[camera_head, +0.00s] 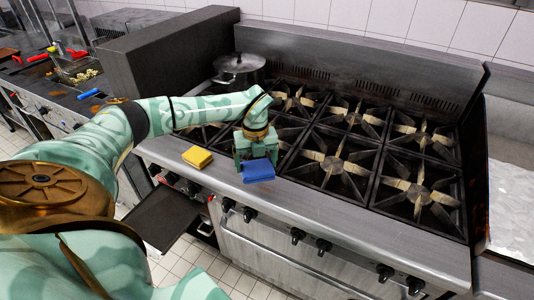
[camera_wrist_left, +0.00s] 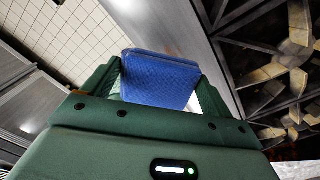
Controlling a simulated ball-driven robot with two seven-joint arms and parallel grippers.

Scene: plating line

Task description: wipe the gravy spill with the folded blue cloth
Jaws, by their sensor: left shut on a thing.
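The folded blue cloth (camera_head: 258,172) is held in my left gripper (camera_head: 256,160) at the front steel edge of the stove. In the left wrist view the blue cloth (camera_wrist_left: 160,82) sits between the two green fingers of the left gripper (camera_wrist_left: 160,90), which is shut on it. The cloth is over or on the steel ledge; I cannot tell whether it touches. I cannot make out a gravy spill in either view; the gripper and cloth hide part of the ledge. My right gripper is not in view.
A yellow sponge-like block (camera_head: 197,157) lies on the ledge left of the cloth. The stove's burner grates (camera_head: 335,163) are behind and right. A lidded pot (camera_head: 239,69) stands at the back left. The steel ledge (camera_head: 340,212) is clear to the right, with knobs below.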

